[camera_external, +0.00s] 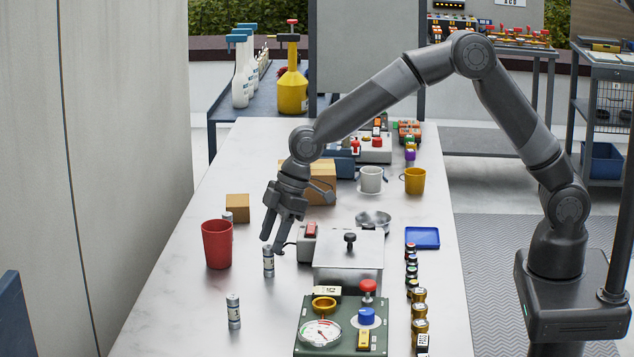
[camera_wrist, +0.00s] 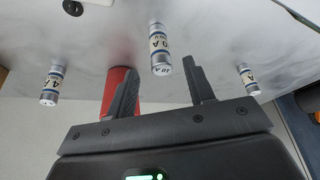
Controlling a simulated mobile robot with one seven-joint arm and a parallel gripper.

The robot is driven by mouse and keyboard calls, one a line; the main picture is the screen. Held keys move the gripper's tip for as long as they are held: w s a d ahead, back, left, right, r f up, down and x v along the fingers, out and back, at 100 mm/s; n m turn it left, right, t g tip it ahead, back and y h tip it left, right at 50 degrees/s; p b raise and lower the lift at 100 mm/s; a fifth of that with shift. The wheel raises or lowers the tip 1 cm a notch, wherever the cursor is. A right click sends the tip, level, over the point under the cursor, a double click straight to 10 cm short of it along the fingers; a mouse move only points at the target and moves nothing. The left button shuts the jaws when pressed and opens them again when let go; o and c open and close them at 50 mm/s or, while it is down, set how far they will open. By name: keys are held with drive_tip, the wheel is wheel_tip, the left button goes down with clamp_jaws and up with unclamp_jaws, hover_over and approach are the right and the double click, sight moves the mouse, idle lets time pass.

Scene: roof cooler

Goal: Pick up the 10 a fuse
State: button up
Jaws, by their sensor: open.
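The 10 A fuse (camera_wrist: 160,50) is a small white cylinder with metal end caps and a "10 A" label. In the wrist view it shows in the gap between the fingertips of my gripper (camera_wrist: 160,75), which is open and empty. In the external view my gripper (camera_external: 272,245) points down just over an upright fuse (camera_external: 268,262), which appears to be the same one. I cannot tell whether a finger touches it. Two similar fuses stand apart: one at the front (camera_external: 233,310) and one partly behind the red cup (camera_external: 228,217). In the wrist view they flank it, left (camera_wrist: 52,85) and right (camera_wrist: 248,80).
The red cup (camera_external: 217,245) stands close left of the gripper. A metal box (camera_external: 347,275) is close on the right, with a green gauge panel (camera_external: 310,344) in front. A cardboard box (camera_external: 237,208) is behind. The table's left front is mostly clear.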

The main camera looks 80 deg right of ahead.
sight(270, 246)
drive_tip(key=x, duration=0.5)
drive_tip(key=shift+a+f, duration=0.1)
drive_tip(key=shift+f, duration=0.2)
clamp_jaws()
